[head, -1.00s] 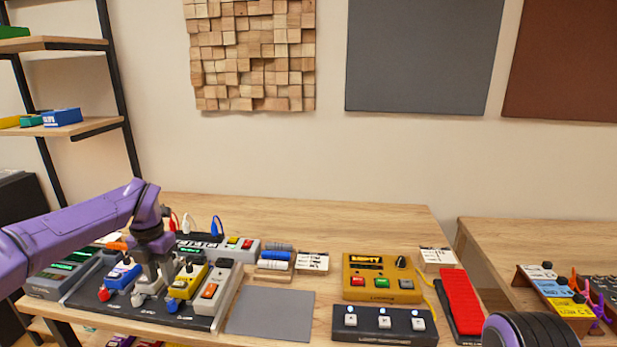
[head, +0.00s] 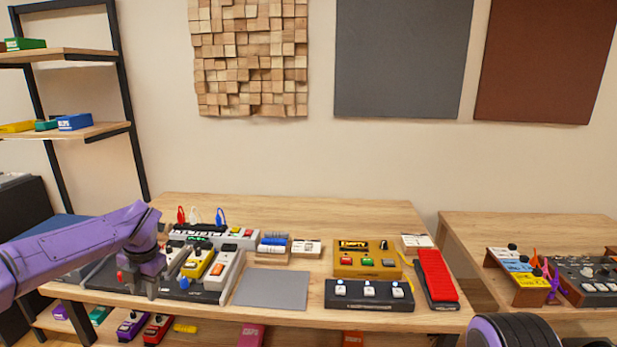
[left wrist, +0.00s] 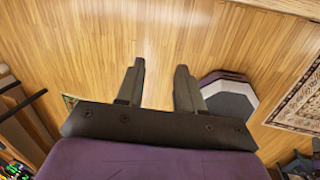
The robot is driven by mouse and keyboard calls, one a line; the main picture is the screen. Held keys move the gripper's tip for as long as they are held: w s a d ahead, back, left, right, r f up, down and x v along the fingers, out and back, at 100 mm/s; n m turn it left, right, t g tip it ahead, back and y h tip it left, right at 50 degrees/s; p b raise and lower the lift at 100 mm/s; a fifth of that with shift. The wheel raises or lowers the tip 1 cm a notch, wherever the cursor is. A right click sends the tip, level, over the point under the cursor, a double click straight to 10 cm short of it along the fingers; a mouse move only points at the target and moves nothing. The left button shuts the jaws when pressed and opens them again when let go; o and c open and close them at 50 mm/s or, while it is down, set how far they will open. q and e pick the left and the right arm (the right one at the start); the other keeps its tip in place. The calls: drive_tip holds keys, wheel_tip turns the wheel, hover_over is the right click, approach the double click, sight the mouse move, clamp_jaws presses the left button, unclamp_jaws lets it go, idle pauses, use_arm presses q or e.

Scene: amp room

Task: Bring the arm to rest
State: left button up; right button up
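My left arm (head: 85,246) is purple and comes in from the left. My left gripper (head: 143,293) hangs over the front of the pedalboard (head: 205,295), fingers pointing down. In the left wrist view the two fingers (left wrist: 160,67) stand apart with nothing between them, over the wood floor. Arm and gripper hide the left part of the pedalboard. A yellow pedal (head: 197,264) and a grey pedal (head: 223,272) show right of the gripper. Part of my right arm (head: 513,331) shows at the bottom right; its gripper is out of view.
The wooden table (head: 330,215) also bears a grey mat (head: 272,289), a yellow box (head: 366,261), a black footswitch (head: 368,294) and a red pedal (head: 437,275). Shelves (head: 66,138) stand at the left. Loose pedals (head: 132,324) lie below the table. A second table (head: 540,222) is at right.

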use_arm(q)
drive_tip(key=s+d+f+m+t+y, duration=0.1)
drive_tip(key=s+d+f+m+t, duration=0.2)
drive_tip(key=f+m, duration=0.35)
drive_tip(key=s+d+f+m+t+y, duration=0.1)
drive_tip(key=s+d+f+m+y, duration=0.15)
drive_tip(key=s+f+m, duration=0.4)
drive_tip(key=s+d+f+m+t+y, duration=0.1)
drive_tip(key=s+d+f+m+t, duration=0.2)
drive_tip(key=f, duration=0.6)
drive_tip(key=s+f+m+g+h, duration=0.1)
drive_tip(key=s+f+m, duration=0.2)
drive_tip(key=s, duration=0.6)
drive_tip(key=s+f+m+g+h, duration=0.1)
drive_tip(key=s+f+m+g, duration=0.1)
drive_tip(key=s, duration=0.7)
drive_tip(key=s+f+m+g+h, duration=0.1)
drive_tip(key=s+f+m, duration=0.3)
drive_tip(key=s, duration=0.6)
drive_tip(key=m, duration=0.2)
drive_tip(key=shift+m+g+h, duration=0.3)
drive_tip(key=shift+g+h, duration=0.05)
drive_tip(key=shift+g, duration=0.05)
